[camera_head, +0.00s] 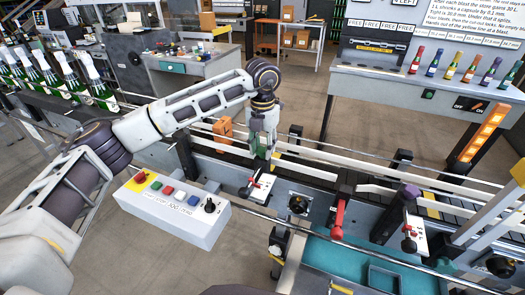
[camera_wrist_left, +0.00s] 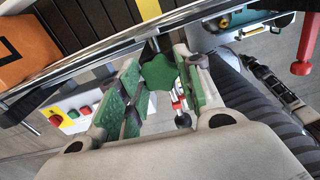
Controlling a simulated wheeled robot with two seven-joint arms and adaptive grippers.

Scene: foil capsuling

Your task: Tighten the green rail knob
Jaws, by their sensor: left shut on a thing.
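The green rail knob (camera_wrist_left: 158,72) is a lobed knob between the green-padded fingers of my left gripper (camera_wrist_left: 160,88) in the left wrist view. The gripper is shut on it. In the head view my left gripper (camera_head: 262,148) points down at the guide rail of the conveyor, in the middle of the picture. There the fingers largely hide the knob, and its stem cannot be made out. My right gripper is not in view.
A control box (camera_head: 172,208) with coloured buttons stands left of the gripper. A small switch plate (camera_head: 262,187) sits just below it, and a red lever (camera_head: 339,218) stands to the right. Foil-topped bottles (camera_head: 70,80) line the conveyor at upper left. An orange box (camera_wrist_left: 25,50) lies nearby.

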